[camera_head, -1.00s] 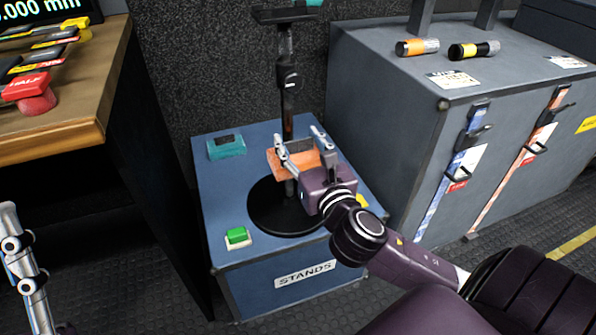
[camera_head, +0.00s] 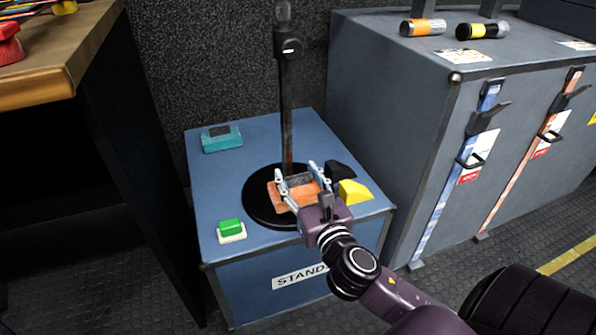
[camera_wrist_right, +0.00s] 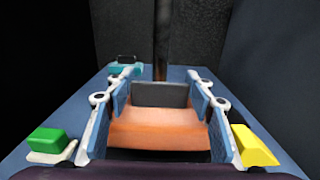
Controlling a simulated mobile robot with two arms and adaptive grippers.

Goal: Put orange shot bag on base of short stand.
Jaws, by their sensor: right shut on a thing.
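The orange shot bag (camera_head: 291,200) is between the fingers of my right gripper (camera_head: 300,182), which is shut on it by its dark grey top part. In the right wrist view the bag (camera_wrist_right: 160,130) fills the space between the fingers of the right gripper (camera_wrist_right: 160,97). The short stand has an upright pole (camera_head: 287,110) and a round black base (camera_head: 256,205). The bag is over the front right of this base, close to the pole. I cannot tell whether it touches the base. My left gripper is out of view.
The stand is on a blue case (camera_head: 225,180) labelled STANDS. A teal bag (camera_head: 222,140), a green block (camera_head: 231,227) and a yellow block (camera_head: 354,192) also lie on it. A grey cabinet (camera_head: 400,100) stands to the right, a wooden table (camera_head: 60,75) to the left.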

